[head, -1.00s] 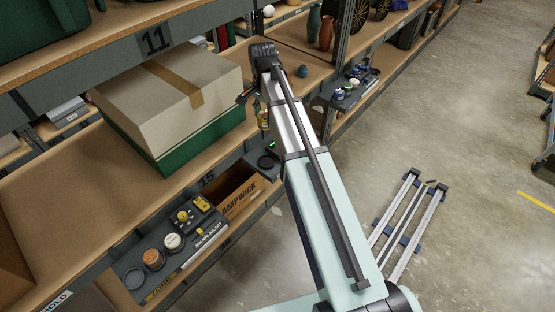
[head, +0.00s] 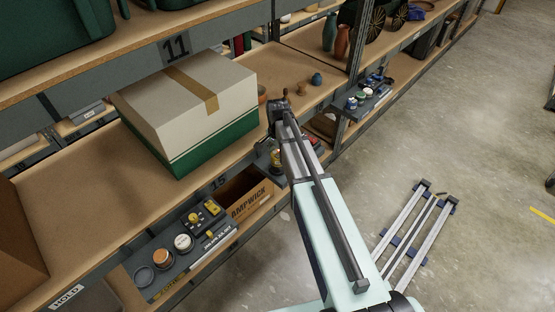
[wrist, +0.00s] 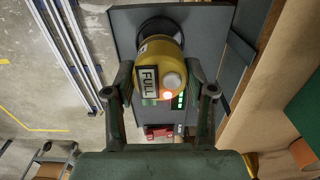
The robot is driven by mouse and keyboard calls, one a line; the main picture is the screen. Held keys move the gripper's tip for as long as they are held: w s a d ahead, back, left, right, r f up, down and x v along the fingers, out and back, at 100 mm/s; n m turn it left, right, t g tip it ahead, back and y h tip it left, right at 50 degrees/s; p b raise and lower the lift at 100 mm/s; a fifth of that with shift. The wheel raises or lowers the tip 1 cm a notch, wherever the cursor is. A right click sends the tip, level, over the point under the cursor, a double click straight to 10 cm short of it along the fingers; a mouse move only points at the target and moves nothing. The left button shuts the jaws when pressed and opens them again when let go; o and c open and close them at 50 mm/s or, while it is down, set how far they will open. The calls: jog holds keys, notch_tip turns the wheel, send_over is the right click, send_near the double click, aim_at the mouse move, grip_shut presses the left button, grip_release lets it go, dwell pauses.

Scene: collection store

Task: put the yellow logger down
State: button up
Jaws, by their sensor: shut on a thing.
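The yellow logger (wrist: 158,62) is a rounded yellow body with a "FULL" label, a pale round button and a lit orange spot, seen close in the wrist view. My gripper (wrist: 160,78) is shut on it, one finger on each side. Behind it is a dark grey tray (wrist: 207,32) with a black ring (wrist: 160,27), partly hidden by the logger.
A large white-and-green box (head: 195,105) stands on the shelf left of my arm. A grey tray with several round items (head: 160,262) and an open brown carton (head: 248,200) are lower left. Another loaded tray (head: 366,104) juts out at right. Metal rails (head: 405,235) lie on the floor.

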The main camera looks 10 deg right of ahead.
aim_at(277, 161)
jog(key=shift+f+p, duration=0.3)
jog(key=shift+f, duration=1.55)
jog(key=shift+f, duration=0.3)
jog(key=o, duration=1.2)
notch_tip(277, 161, up, 13)
jog(key=shift+f+b, duration=0.15)
jog(key=shift+b, duration=0.9)
